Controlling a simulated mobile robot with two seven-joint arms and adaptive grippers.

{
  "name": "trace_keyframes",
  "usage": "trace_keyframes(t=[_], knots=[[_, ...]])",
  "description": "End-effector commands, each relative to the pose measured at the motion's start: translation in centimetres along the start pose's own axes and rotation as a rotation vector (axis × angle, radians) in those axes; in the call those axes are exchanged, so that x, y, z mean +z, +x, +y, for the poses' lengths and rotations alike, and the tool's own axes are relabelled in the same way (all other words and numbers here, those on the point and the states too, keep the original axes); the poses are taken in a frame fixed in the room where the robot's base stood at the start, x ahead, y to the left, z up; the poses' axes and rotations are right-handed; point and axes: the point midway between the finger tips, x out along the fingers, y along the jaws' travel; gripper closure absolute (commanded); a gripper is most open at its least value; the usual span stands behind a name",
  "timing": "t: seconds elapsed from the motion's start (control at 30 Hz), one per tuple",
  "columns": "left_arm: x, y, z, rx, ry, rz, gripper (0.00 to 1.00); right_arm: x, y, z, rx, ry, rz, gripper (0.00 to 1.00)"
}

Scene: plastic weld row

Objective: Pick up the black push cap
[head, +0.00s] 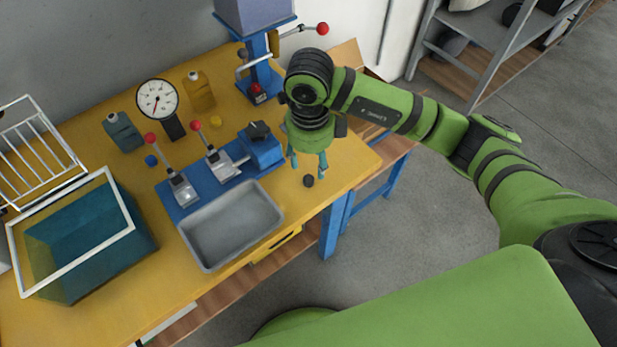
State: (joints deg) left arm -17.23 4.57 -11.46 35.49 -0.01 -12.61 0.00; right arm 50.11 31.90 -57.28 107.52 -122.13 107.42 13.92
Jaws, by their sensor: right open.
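The black push cap (308,181) is a small dark round piece lying on the yellow bench top (345,165), near its right front edge. My right gripper (308,170) points down just above and behind the cap. Its two teal fingers are spread apart, with nothing visible between them. I cannot tell the exact height of the fingertips over the cap. My left gripper is not in view.
A grey metal tray (232,226) and a blue fixture with red-knobbed toggle clamps (222,165) stand left of the gripper. A blue press (262,65) is behind. A teal tank (85,240), dial gauge (158,100) and bottles are further left.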

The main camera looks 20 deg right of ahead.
Motion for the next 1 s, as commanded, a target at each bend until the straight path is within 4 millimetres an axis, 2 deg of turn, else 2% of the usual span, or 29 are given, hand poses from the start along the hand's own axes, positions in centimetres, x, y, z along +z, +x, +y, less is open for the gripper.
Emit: trace_keyframes(t=[0.27,0.4,0.7,0.73,0.9,1.0], knots=[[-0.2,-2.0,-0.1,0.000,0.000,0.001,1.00,0.0,3.4,0.8,0.008,-0.001,0.003,0.47],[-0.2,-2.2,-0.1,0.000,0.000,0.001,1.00,0.1,5.3,0.8,0.008,-0.001,0.000,0.47],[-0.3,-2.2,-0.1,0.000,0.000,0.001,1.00,0.2,6.0,0.8,0.005,-0.003,-0.004,0.47],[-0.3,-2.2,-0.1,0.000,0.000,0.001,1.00,0.2,6.0,0.8,0.005,-0.003,-0.004,0.55],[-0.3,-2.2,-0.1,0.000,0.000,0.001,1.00,0.2,6.0,0.8,0.006,-0.003,-0.004,0.82],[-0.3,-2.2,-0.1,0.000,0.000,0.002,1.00,0.2,6.0,0.8,0.006,-0.003,-0.004,0.85]])
